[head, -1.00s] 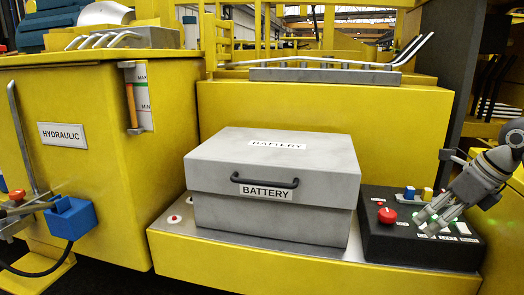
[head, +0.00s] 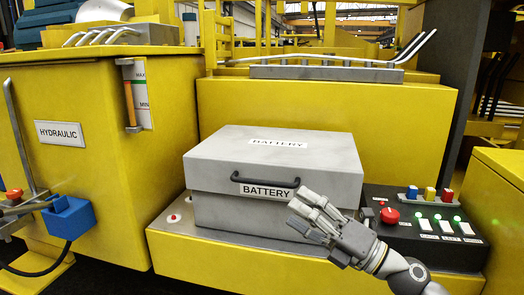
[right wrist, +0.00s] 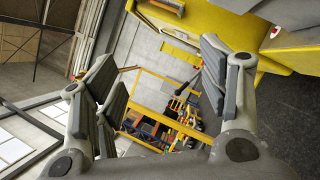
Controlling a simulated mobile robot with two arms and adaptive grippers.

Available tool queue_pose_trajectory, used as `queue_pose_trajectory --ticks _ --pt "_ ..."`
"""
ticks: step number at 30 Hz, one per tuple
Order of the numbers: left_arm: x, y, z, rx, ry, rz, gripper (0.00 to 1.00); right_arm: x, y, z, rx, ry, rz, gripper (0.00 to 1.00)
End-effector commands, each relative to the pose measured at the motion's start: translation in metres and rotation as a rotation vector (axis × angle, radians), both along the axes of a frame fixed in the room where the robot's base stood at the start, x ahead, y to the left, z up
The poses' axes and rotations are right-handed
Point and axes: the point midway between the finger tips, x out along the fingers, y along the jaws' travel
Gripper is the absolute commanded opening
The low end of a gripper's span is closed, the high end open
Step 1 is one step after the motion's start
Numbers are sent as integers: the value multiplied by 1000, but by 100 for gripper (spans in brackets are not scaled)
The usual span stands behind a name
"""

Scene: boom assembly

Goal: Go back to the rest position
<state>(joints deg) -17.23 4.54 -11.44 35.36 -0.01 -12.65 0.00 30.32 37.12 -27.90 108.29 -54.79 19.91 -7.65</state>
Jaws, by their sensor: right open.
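My right gripper (head: 308,214) is in front of the right part of the grey battery box (head: 225,213), with its fingers pointing up and left. It is open and empty. In the right wrist view its fingers (right wrist: 160,95) are spread apart, with only distant floor and machinery between them. My left gripper is not clearly seen.
A yellow hydraulic tank (head: 90,150) stands at the left, with a blue block (head: 69,217) and black cable near it. The yellow ledge (head: 230,264) runs below the battery box. A yellow block (head: 500,190) stands at the far right.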

Motion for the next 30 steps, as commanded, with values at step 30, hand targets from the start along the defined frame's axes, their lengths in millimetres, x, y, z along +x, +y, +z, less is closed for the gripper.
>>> queue_pose_trajectory --ticks 30 --pt "3 0 0 0 -6 -1 49 -247 -134 -362 1278 1824 -1321 68"
